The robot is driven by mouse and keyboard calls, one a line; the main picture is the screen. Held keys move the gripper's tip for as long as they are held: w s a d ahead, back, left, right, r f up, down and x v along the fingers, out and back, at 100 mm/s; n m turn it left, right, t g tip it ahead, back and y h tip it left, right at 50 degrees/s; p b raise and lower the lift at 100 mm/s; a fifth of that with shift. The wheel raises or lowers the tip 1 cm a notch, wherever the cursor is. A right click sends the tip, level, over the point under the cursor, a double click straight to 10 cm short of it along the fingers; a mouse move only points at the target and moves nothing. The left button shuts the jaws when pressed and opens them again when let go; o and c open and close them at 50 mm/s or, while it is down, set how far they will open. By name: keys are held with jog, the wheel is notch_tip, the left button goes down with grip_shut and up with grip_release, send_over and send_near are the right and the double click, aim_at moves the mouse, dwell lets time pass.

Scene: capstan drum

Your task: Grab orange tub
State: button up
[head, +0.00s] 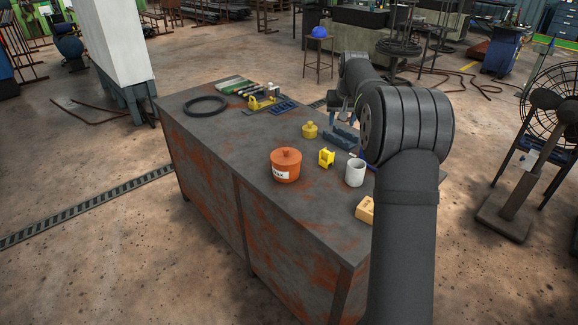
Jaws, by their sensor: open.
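The orange tub (286,168) stands upright on the dark metal workbench (225,140), near its front edge. It has a lid with a small knob and a white label with dark lettering on its side. My gripper (341,115) is partly hidden behind my own arm. It is above the far side of the bench, up and to the right of the tub in the picture. It is open, apart from the tub, and I see nothing held in it.
Right of the tub are a small yellow block (326,158), a white mug (355,172) and a tan box (365,210). A yellow pot (310,130) and a blue-grey object (345,138) stand behind. A black ring (206,106) lies left; bare bench surrounds the tub's left.

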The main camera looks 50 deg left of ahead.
jog(key=n, duration=0.1)
send_near(286, 149)
jog(key=shift+x, duration=1.25)
jog(key=shift+y, duration=0.3)
jog(key=shift+d+x, duration=0.1)
jog(key=shift+x, duration=1.45)
jog(key=shift+d+x, duration=0.15)
jog(key=shift+x, duration=1.4)
grip_shut()
